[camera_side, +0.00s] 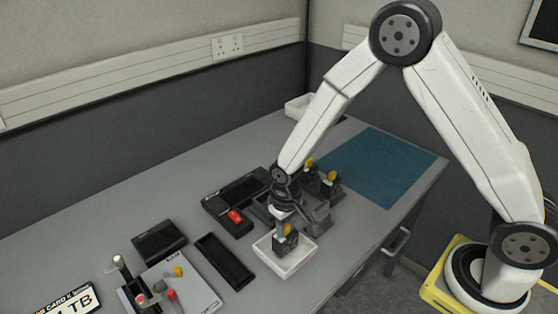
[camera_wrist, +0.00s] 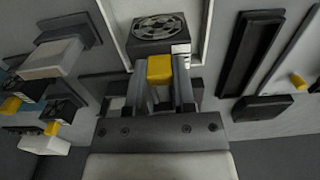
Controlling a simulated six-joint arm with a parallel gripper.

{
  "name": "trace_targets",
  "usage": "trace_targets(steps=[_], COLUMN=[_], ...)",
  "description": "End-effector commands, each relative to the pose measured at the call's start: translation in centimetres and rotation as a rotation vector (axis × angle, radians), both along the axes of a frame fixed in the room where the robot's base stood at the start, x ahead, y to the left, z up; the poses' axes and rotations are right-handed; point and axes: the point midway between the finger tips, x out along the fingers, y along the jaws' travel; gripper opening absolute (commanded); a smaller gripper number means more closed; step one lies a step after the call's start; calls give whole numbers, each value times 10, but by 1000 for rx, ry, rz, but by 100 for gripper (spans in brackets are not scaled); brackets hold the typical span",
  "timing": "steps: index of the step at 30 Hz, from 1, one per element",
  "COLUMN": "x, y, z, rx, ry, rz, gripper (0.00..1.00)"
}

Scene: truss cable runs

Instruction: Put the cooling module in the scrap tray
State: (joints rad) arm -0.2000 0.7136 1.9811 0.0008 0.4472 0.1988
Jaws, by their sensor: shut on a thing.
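My gripper (camera_side: 285,222) points down and is shut on the yellow grip (camera_wrist: 160,68) of the cooling module, a dark block with a round fan (camera_wrist: 160,27). In the side view the cooling module (camera_side: 285,242) is over or inside a shallow white tray (camera_side: 280,272), probably the scrap tray. In the wrist view the tray's white rim (camera_wrist: 209,30) shows on both sides of the module. I cannot tell whether the module touches the tray floor.
A rack (camera_side: 318,212) with yellow-gripped modules stands just behind my gripper. A black case with a red switch (camera_side: 236,216), a long black tray (camera_side: 224,260) and a grey board (camera_side: 185,290) lie to the left. A blue mat (camera_side: 385,165) is clear at right.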

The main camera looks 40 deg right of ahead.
Motion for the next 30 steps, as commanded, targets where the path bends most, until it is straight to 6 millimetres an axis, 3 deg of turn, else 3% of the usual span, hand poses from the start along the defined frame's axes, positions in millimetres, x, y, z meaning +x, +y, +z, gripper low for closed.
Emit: trace_targets(steps=[22, 23, 26, 30], x=[0, 0, 0, 0], y=[0, 0, 0, 0], z=[-15, -15, -15, -15], rx=[0, 0, 0, 0], ry=[0, 0, 0, -1], rz=[0, 0, 0, 0], gripper=[0, 35, 67, 67])
